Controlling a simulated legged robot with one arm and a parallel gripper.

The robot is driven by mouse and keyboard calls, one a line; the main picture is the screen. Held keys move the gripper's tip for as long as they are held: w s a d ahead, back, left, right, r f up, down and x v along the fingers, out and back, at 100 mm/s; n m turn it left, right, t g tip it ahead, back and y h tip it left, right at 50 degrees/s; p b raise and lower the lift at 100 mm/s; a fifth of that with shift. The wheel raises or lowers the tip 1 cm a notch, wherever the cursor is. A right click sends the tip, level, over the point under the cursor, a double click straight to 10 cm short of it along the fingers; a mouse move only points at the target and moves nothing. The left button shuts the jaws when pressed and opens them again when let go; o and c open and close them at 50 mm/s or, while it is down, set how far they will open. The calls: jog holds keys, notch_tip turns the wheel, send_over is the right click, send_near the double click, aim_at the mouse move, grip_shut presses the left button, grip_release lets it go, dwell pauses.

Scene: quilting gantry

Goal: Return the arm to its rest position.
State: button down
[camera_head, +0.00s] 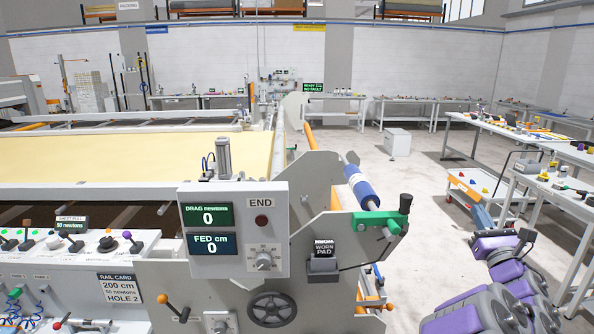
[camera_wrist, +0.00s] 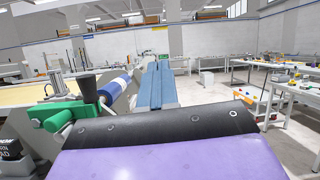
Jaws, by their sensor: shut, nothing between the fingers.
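My arm, with purple and grey links, rises from the lower right corner of the head view. My gripper (camera_head: 481,211) is at its upper end, with blue-grey fingers pointing away from me toward the room. In the wrist view my gripper (camera_wrist: 157,68) has its two long blue fingers side by side, closed together and empty. It is to the right of the quilting machine's end plate (camera_head: 335,255) and appears apart from everything.
The green lever (camera_head: 382,221) with its black knob and the blue-white roller (camera_head: 360,187) are left of my arm. A white cart (camera_head: 466,194) with coloured pieces and a workbench (camera_head: 548,187) are close on the right. Open floor (camera_head: 410,185) lies between.

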jog(key=s+d+r+m+g+h, duration=0.25)
jog(key=m+g+h, duration=0.5)
jog(key=m, duration=0.75)
jog(key=s+a+f+m+g+y, duration=0.2)
jog(key=s+a+f+m+g, duration=0.3)
jog(key=s+a+f+m, duration=0.4)
jog(key=s+a+f+m+g+y, duration=0.1)
jog(key=s+a+f+m+g, duration=0.4)
jog(key=s+a+f+m, duration=0.45)
jog(key=s+a+f+m+g+y, duration=0.1)
jog(key=s+a+g+y, duration=0.1)
jog(key=s+a, duration=0.6)
jog(key=s+a+f+m+g+y, duration=0.1)
jog(key=s+a+g, duration=0.4)
jog(key=s, duration=1.1)
jog(key=a+m+y, duration=0.1)
jog(key=a+y, duration=0.1)
jog(key=a, duration=0.1)
jog(key=shift+a+f, duration=0.2)
jog(key=shift+a, duration=0.15)
jog(key=c, duration=1.8)
grip_release()
jog(key=shift+w, duration=0.1)
